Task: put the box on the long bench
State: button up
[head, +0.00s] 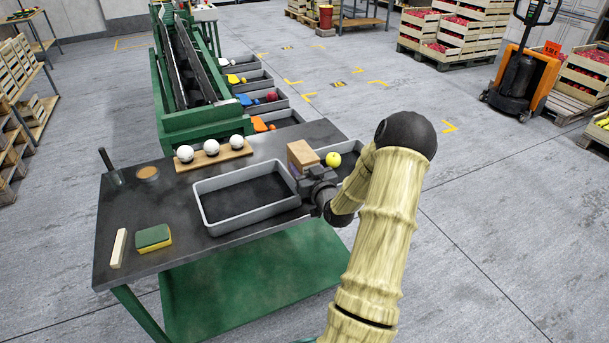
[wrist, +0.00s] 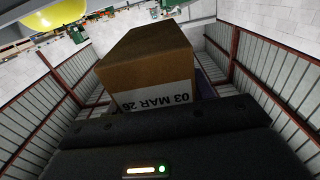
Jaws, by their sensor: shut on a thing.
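A brown cardboard box (head: 301,154) is at the right part of the dark-topped bench (head: 160,220), between two grey trays. My gripper (head: 314,176) is shut on the box from its near side. In the wrist view the box (wrist: 148,55) fills the middle, with a white label reading "03 MAR 26" upside down. My gripper's dark body hides the lower part of the box there. I cannot tell whether the box touches the bench top or hangs just above it. A small purple patch shows beside the box; I cannot tell what it is.
An empty grey tray (head: 205,211) lies left of the box. A yellow ball (head: 333,159) is at the right tray. White balls on a wooden rack (head: 220,158), a sponge (head: 154,238), a pale bar (head: 118,248) and a scraper (head: 112,168) lie on the bench. A green conveyor (head: 200,122) stands behind.

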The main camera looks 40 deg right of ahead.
jog(key=shift+f, duration=1.55)
jog(key=shift+f+b, duration=0.25)
jog(key=shift+b, duration=0.05)
jog(key=o, duration=1.1)
jog(key=shift+o, duration=0.2)
jog(key=shift+r+p, duration=0.1)
jog(key=shift+p, duration=0.2)
jog(key=b+v, duration=0.3)
jog(key=v, duration=1.4)
jog(key=shift+s+d+f, duration=0.25)
jog(key=shift+f, duration=0.05)
